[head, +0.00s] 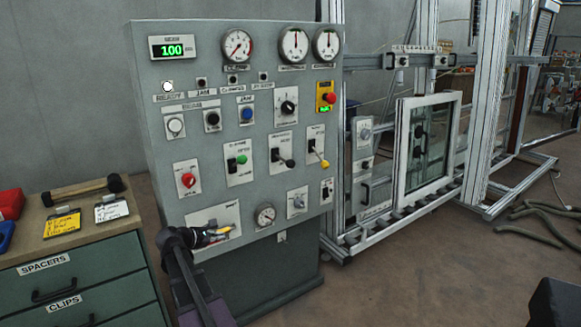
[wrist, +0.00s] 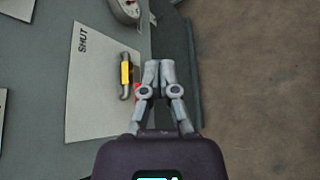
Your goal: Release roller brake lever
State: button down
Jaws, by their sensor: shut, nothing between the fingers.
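My gripper (head: 214,237) is shut and empty in front of the lower left of the grey control panel. In the wrist view its closed fingertips (wrist: 159,68) are to the right of a yellow-banded metal handle (wrist: 126,72) and apart from it in the picture. The handle is on a pale plate (wrist: 92,100) marked SHUT, with a red part partly behind the fingers. Higher on the panel are a yellow-knobbed lever (head: 320,160), a black-handled lever (head: 284,158) and a green-knobbed control (head: 240,159). I cannot read which one is the roller brake lever.
A red emergency button (head: 329,97), dials and several knobs crowd the panel. A metal frame rig holding a window (head: 425,145) stands at right. Open floor (head: 400,285) lies in front.

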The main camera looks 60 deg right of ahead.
jog(key=s+d+r+n+g+h+b, duration=0.1)
jog(key=s+d+r+n+h, duration=0.15)
jog(key=d, duration=0.45)
jog(key=s+d+r+n+g+h, duration=0.1)
jog(key=d+r+n+h, duration=0.15)
jog(key=d, duration=0.45)
jog(key=n+g+h+b, duration=0.2)
jog(key=n+g, duration=0.1)
jog(key=n, duration=0.2)
send_near(288, 165)
jog(key=s+d+f, duration=0.2)
jog(key=s+d, duration=0.1)
jog(key=shift+s+f, duration=0.15)
jog(key=shift+f, duration=0.25)
jog(key=shift+d, duration=0.1)
jog(key=r+p+x, duration=0.1)
jog(key=p+x, duration=0.2)
jog(key=x, duration=0.7)
jog(key=shift+w+a+r+p, duration=0.45)
jog(key=shift+w+r+p, duration=0.15)
jog(key=shift+p, duration=0.15)
jog(key=shift+w+a+r+p, duration=0.4)
jog(key=shift+w+r+p, duration=0.15)
jog(key=shift+w+p, duration=0.15)
jog(key=shift+s, duration=0.1)
